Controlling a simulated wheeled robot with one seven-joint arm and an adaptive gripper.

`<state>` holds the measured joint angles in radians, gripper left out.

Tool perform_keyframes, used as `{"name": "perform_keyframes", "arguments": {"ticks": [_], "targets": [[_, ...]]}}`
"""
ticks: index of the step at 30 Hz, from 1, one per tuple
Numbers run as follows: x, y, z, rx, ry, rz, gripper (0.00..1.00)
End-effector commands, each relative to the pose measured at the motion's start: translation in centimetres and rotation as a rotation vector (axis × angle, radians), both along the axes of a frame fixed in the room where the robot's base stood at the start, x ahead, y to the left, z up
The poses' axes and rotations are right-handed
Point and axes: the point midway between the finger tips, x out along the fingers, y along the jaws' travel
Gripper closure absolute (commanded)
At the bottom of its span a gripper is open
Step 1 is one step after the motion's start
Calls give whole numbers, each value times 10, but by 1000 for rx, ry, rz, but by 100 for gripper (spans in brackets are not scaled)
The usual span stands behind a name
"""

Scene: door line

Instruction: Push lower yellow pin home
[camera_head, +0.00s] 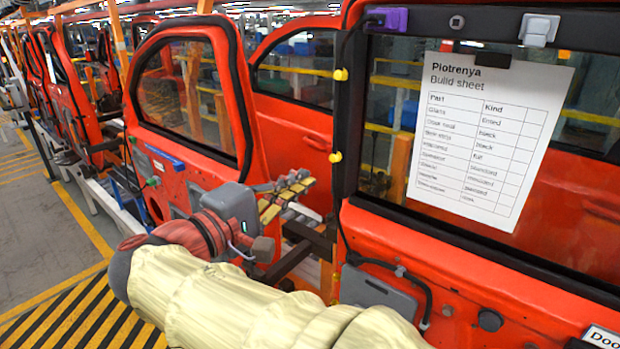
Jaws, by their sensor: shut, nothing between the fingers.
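The lower yellow pin (335,157) sits on the dark vertical edge of the nearest red door (420,270), sticking out to the left. How deep it is seated cannot be told. A second yellow pin (340,74) sits higher on the same edge. My gripper (308,182) is shut and empty, with its fingertips a little left of and below the lower pin. The fingertips look apart from the pin, though the depth between them is hard to judge. My cream-sleeved arm reaches in from the bottom.
A build sheet (490,140) hangs over the nearest door's window, with a purple block (387,19) at its top left. Another red door (205,110) stands close behind and left of my gripper. Striped floor (80,310) is clear at the lower left.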

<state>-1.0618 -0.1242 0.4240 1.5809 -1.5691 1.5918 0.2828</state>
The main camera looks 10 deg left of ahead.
Motion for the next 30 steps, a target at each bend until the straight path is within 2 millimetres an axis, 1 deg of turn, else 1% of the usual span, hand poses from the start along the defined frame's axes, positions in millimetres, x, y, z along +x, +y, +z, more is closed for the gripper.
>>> {"name": "perform_keyframes", "arguments": {"ticks": [2, 5, 13, 15, 18, 22, 30], "targets": [[1, -1, 0, 15, -10, -3, 100], [6, -5, 1, 24, -15, -5, 100], [44, -28, 3, 22, -13, -6, 100], [53, -33, 0, 24, -14, -6, 100], [62, -38, -1, 24, -14, -5, 100], [68, -41, 0, 24, -14, -3, 100], [69, -41, 1, 24, -14, -2, 100]]}}
